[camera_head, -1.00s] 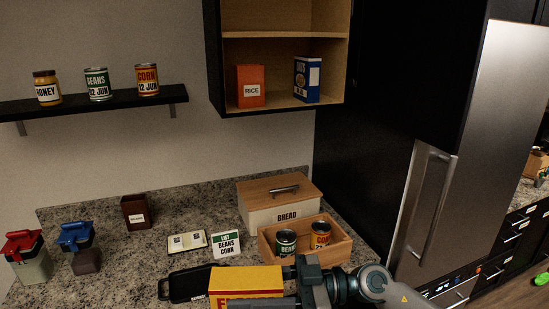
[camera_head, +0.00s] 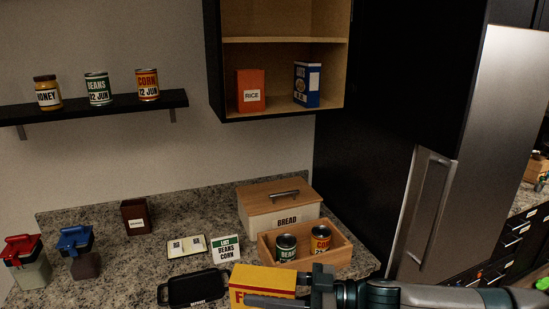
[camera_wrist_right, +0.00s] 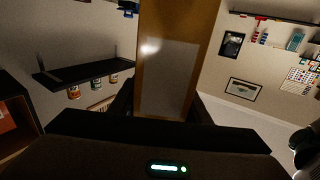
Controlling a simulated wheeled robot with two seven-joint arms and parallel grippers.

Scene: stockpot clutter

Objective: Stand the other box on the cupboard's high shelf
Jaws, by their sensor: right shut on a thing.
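A yellow box with red lettering (camera_head: 262,281) is held level above the front of the counter, at the bottom of the head view. My right gripper (camera_head: 300,288) is shut on it from the right. In the right wrist view the box's plain face (camera_wrist_right: 178,60) stands between the dark fingers. The open cupboard (camera_head: 214,70) is on the wall above. Its high shelf (camera_head: 285,40) looks empty in the part that shows. An orange rice box (camera_head: 250,90) and a blue box (camera_head: 307,85) stand upright on the cupboard floor. My left gripper is not in view.
A bread box (camera_head: 285,215) and a wooden crate (camera_head: 335,255) with two cans stand below the cupboard. A black tray (camera_head: 193,288) lies left of the held box. A wall shelf (camera_head: 100,108) with a jar and cans is left of the cupboard. A fridge (camera_head: 490,130) stands at right.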

